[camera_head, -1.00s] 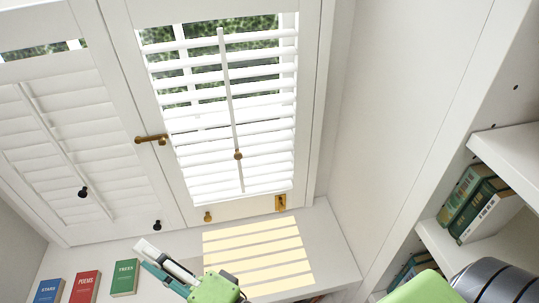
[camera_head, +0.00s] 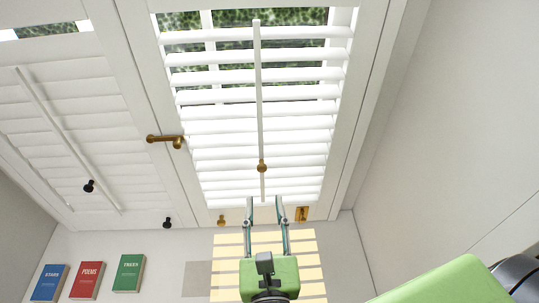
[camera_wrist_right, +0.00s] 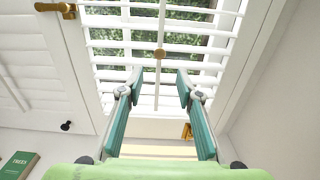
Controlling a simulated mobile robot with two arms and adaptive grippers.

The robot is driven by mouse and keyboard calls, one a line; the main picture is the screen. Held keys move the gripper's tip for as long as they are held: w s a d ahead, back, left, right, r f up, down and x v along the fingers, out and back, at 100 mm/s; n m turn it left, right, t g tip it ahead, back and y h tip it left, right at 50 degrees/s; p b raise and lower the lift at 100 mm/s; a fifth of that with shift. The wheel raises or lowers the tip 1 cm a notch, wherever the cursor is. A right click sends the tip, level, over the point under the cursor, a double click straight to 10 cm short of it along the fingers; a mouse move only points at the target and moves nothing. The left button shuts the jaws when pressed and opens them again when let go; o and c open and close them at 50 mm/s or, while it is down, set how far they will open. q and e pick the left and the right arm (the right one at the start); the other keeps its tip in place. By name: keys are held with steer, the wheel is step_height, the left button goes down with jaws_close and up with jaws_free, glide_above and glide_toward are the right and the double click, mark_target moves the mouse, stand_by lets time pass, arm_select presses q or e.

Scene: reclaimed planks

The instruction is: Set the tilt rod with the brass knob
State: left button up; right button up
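The white tilt rod (camera_head: 259,100) runs down the middle of the right shutter panel, with a brass knob (camera_head: 262,166) low on it. In the right wrist view the brass knob (camera_wrist_right: 160,54) shows beyond the gap between the fingertips. My right gripper (camera_head: 267,204) is open and empty, pointing up, just below the knob and apart from it. In the right wrist view its two teal fingers (camera_wrist_right: 157,82) frame the lower end of the rod. The right panel's slats are open, with greenery behind the upper ones. My left gripper is not in view.
The left panel (camera_head: 90,130) has closed slats and a black knob (camera_head: 89,186) on its rod. A brass latch (camera_head: 166,140) sticks out between the panels. A brass fitting (camera_head: 302,214) sits at the panel's lower right.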

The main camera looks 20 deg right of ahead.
mark_target(262, 170)
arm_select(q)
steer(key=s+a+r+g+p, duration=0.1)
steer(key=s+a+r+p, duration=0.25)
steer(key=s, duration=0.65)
arm_select(e)
steer(key=x, duration=0.3)
steer(key=r+x, duration=0.1)
steer(key=x, duration=0.1)
steer(key=shift+w, duration=0.4)
steer(key=shift+x, duration=1)
steer(key=p+x, duration=0.1)
steer(key=x, duration=0.1)
steer(key=shift+w+d+f, duration=0.1)
steer(key=shift+w+d, duration=0.05)
steer(key=shift+w, duration=0.45)
steer(key=shift+w+d+f, duration=0.1)
steer(key=shift+d+f, duration=0.05)
steer(key=shift+d, duration=0.05)
steer(key=shift+c, duration=1.2)
steer(key=shift+a, duration=0.1)
steer(key=c, duration=0.6)
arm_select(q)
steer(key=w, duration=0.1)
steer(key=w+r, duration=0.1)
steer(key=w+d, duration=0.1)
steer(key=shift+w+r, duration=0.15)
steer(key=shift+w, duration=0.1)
arm_select(e)
jaws_close()
